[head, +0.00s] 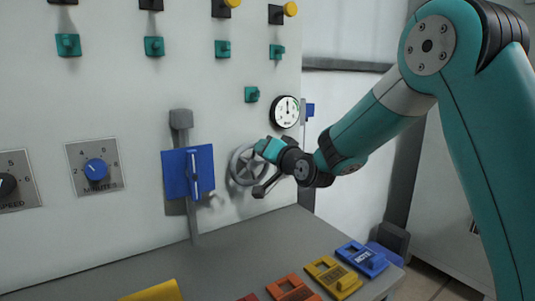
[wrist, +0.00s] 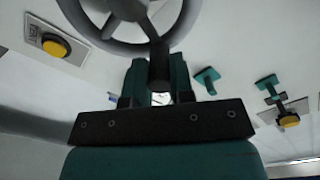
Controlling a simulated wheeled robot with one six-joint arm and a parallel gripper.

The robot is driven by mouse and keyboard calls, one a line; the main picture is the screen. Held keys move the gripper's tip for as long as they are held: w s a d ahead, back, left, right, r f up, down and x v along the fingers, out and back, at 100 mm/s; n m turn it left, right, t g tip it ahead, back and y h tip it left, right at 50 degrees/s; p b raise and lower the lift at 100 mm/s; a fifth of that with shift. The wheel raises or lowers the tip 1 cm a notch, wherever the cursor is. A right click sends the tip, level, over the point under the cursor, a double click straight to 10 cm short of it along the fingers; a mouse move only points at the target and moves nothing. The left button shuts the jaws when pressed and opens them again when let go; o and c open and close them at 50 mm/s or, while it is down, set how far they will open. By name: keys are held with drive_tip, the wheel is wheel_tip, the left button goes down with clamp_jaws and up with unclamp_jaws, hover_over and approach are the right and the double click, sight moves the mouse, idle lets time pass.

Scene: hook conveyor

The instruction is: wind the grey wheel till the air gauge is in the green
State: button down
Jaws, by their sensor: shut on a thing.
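The grey wheel (head: 240,172) is mounted on the pale panel, right of the blue lever plate. In the wrist view the wheel (wrist: 105,35) fills the top, with its dark handle (wrist: 159,68) pointing down between my fingers. My gripper (head: 264,150) is at the wheel's upper right in the head view. In the wrist view my gripper (wrist: 160,80) is shut on the handle. The air gauge (head: 286,112) is a round white dial above and right of the wheel. Its needle seems to point roughly upward; a small green mark shows on the right, and the exact reading is too small to tell.
A blue lever plate (head: 188,172) stands left of the wheel, and a blue minutes knob (head: 95,169) further left. Several green switches sit above. The grey ledge (head: 225,250) below bears yellow (head: 333,277), orange (head: 293,288) and blue (head: 361,259) blocks.

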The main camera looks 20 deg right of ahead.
drive_tip(key=shift+a+f, duration=0.1)
drive_tip(key=shift+f, duration=0.05)
drive_tip(key=c, duration=1)
unclamp_jaws()
drive_tip(key=shift+s, duration=0.1)
drive_tip(key=b+v, duration=0.4)
drive_tip(key=v, duration=1.3)
drive_tip(key=shift+s+b, duration=0.15)
drive_tip(key=shift+b, duration=0.2)
